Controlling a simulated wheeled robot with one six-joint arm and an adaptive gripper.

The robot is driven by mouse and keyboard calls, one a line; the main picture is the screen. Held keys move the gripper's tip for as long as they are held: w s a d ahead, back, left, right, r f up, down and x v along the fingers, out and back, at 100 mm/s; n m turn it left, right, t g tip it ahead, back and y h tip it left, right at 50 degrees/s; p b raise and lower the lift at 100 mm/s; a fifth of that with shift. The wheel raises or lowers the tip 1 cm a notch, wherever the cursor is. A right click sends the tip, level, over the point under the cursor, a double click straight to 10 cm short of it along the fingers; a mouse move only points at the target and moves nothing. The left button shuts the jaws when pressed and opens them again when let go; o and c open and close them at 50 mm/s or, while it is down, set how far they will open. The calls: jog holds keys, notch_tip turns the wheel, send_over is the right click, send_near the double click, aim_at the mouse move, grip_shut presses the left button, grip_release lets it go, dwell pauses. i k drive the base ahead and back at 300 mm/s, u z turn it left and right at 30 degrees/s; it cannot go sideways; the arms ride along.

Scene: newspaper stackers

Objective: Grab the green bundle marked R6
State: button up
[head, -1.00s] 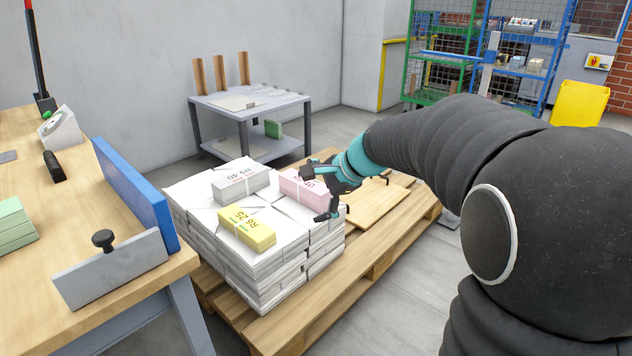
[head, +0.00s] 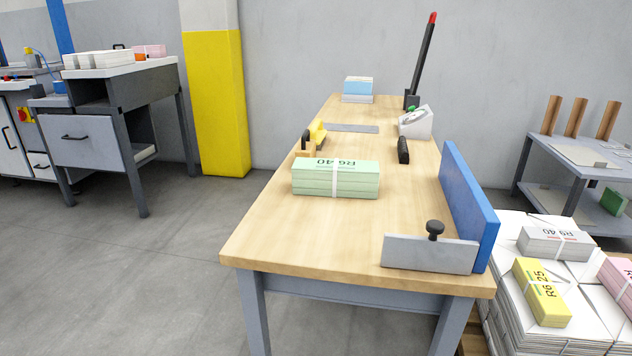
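The green bundle marked R6 40 (head: 336,180) lies on the wooden-topped workbench (head: 290,235), left of its middle. A white band goes around it, and its printed label on top reads upside down. My gripper is out of the head view, so its place relative to the bundle does not show.
A blue upright board (head: 468,205) and a grey plate with a black knob (head: 430,254) stand at the bench's right front. A yellow bundle marked R6 25 (head: 541,292) lies on white stacks at right. A black stapler-like tool (head: 403,150) lies behind. The floor left is open.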

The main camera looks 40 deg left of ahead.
aim_at(334, 176)
jog(key=u, duration=0.55)
jog(key=k, duration=0.4)
jog(key=u, duration=0.8)
jog(key=i, duration=0.5)
jog(key=u, duration=0.05)
